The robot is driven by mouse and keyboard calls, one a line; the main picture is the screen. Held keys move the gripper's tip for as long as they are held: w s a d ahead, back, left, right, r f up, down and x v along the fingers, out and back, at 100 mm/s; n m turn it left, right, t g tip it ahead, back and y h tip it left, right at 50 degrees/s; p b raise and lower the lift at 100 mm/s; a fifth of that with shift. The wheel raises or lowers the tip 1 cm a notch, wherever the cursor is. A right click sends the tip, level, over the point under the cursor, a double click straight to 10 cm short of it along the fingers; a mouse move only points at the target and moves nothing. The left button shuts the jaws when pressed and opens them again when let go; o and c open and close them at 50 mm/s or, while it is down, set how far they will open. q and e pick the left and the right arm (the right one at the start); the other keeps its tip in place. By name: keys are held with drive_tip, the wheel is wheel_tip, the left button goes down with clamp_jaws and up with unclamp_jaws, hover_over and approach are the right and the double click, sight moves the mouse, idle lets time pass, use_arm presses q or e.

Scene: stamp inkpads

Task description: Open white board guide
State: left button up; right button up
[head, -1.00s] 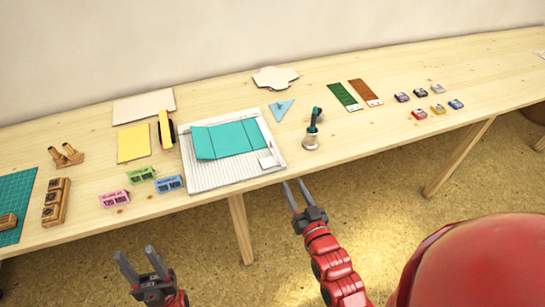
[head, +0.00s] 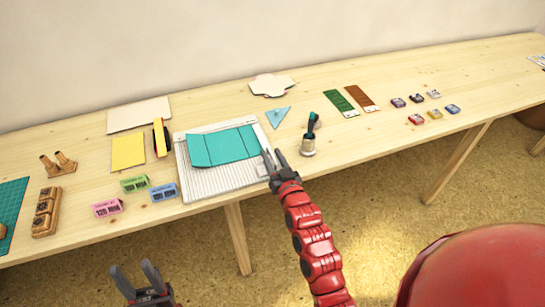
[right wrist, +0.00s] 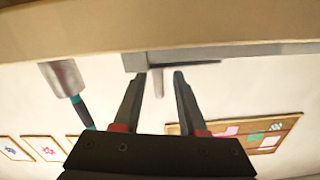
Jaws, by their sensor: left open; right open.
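The white board (head: 215,183) lies near the table's front edge, with a folded teal sheet (head: 222,146) on it. In the head view my right gripper (head: 272,153) is at the board's front right corner and hides most of the small pale guide there. In the right wrist view the open fingers (right wrist: 157,76) point at the board's edge (right wrist: 200,57), and a small grey piece (right wrist: 156,88) shows between the tips. I cannot tell whether they touch it. My left gripper (head: 132,268) is open and empty, low in front of the table.
A blue triangle (head: 278,116) lies behind. Pink, green and blue blocks (head: 164,191) lie left of the board.

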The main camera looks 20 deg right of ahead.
drive_tip(key=shift+c, duration=0.2)
clamp_jaws()
